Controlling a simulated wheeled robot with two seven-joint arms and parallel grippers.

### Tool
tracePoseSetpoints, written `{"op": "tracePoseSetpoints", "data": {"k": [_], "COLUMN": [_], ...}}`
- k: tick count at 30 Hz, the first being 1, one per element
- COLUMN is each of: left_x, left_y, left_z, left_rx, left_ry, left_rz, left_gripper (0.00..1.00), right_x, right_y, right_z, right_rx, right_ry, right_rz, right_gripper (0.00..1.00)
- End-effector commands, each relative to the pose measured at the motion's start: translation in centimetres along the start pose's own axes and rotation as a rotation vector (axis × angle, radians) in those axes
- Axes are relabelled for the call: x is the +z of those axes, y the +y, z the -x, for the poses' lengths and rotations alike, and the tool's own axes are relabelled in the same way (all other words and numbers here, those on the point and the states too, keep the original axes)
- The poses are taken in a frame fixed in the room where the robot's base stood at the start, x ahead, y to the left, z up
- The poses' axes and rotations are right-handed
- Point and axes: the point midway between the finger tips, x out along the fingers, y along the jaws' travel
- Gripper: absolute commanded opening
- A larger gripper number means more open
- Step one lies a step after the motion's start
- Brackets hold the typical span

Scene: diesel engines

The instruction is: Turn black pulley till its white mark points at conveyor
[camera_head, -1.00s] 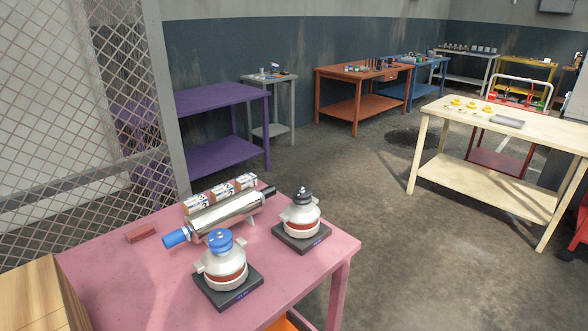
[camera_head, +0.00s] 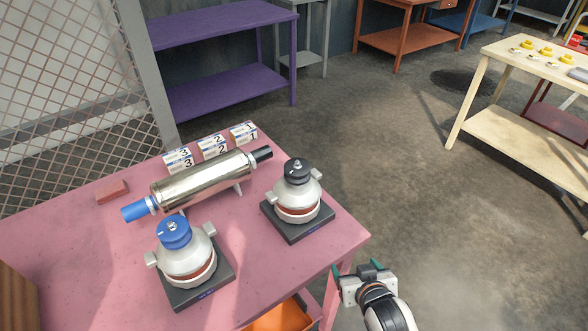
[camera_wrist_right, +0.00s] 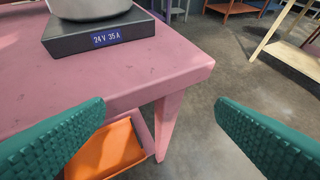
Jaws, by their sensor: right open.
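The black pulley (camera_head: 298,170) sits on top of a silver-grey alternator (camera_head: 297,206) on a dark base, near the right corner of the pink table. A light spot shows at the pulley's centre; I cannot make out which way a white mark points. A second alternator (camera_head: 187,265) with a blue pulley (camera_head: 174,232) stands to the left and nearer. My right gripper (camera_head: 356,267) is open and empty, below and right of the black pulley, beside the table edge. In the right wrist view its teal fingers (camera_wrist_right: 160,100) are wide apart, with a base labelled "24 V 35 A" (camera_wrist_right: 106,38) beyond. My left gripper is out of view.
An orange bin (camera_head: 280,317) is under the table. I cannot identify a conveyor.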

Motion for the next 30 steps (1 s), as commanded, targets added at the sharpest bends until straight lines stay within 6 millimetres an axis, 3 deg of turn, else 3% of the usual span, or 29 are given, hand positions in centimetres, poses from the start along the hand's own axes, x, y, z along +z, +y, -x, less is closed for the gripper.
{"op": "tracePoseSetpoints", "data": {"k": [1, 3, 9, 12, 20, 30], "left_x": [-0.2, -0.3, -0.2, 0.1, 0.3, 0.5], "left_y": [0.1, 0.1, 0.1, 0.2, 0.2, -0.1], "left_z": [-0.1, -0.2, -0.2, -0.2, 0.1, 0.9], "left_rx": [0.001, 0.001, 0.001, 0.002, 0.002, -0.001], "left_ry": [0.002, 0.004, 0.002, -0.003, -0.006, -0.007], "left_rz": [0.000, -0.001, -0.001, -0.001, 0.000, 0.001], "left_gripper": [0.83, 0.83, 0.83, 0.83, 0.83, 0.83], "right_x": [2.8, 6.1, 12.8, 15.1, 17.7, 21.6], "right_y": [0.6, 1.8, 5.4, 6.9, 8.7, 10.1], "right_z": [0.1, -0.2, -0.5, -0.3, -1.1, -6.3], "right_rx": [0.011, 0.035, 0.132, 0.182, 0.228, 0.226], "right_ry": [-0.083, -0.200, -0.464, -0.560, -0.638, -0.635], "right_rz": [-0.002, 0.000, 0.019, 0.033, 0.046, 0.046], "right_gripper": [0.79, 0.79, 0.79, 0.79, 0.79, 0.79]}}
